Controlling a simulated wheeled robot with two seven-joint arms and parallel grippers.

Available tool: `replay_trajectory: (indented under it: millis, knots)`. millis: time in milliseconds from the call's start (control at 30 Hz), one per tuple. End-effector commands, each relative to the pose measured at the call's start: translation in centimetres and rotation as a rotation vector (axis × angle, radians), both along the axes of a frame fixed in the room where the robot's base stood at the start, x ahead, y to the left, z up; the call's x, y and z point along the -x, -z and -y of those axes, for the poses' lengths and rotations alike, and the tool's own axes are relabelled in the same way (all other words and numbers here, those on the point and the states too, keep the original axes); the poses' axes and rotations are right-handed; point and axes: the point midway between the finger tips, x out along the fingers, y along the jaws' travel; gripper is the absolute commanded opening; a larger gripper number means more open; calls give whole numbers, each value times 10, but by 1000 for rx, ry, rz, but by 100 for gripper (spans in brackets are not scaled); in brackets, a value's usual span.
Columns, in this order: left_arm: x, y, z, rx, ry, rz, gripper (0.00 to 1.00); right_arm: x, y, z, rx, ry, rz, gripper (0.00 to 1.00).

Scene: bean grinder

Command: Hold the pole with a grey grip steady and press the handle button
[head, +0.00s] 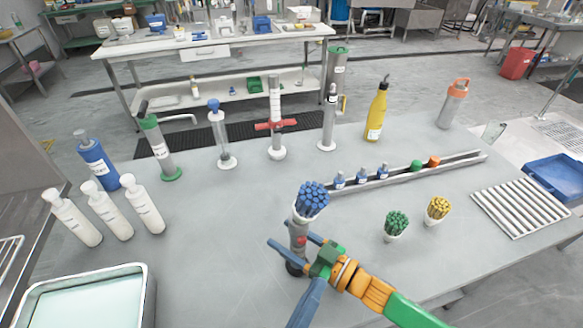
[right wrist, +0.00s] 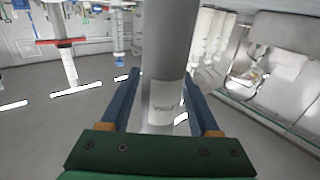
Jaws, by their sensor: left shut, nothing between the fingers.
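In the right wrist view, the labelled grey pole (right wrist: 166,90) rises between the blue fingers. My right gripper (head: 291,240) has one finger on each side of the pole, low on its body; whether they press it cannot be told. My left gripper (head: 316,283) is shut and empty; its blue part shows below the right gripper's green palm. The pole's top is hard to separate from a blue bundle (head: 312,198). No handle button can be made out clearly.
Green (head: 397,223) and yellow (head: 438,208) bundles stand right of the pole. A rail (head: 400,178) with small bottles lies behind. Several white bottles (head: 107,212) and a tray (head: 80,300) are at left. A red-handled device (head: 275,125) stands farther back.

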Motion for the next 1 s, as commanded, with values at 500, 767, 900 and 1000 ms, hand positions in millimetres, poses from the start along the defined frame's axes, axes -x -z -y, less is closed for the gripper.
replay_trajectory:
  millis: [500,767,900,1000]
  knots:
    - [0,0,0,0,0,0,0,19,1,28,4,0,-3,78]
    - [0,0,0,0,0,0,0,56,1,84,2,1,-4,78]
    - [0,0,0,0,0,0,0,65,1,98,2,1,-2,78]
    - [0,0,0,0,0,0,0,67,0,100,0,-1,1,78]
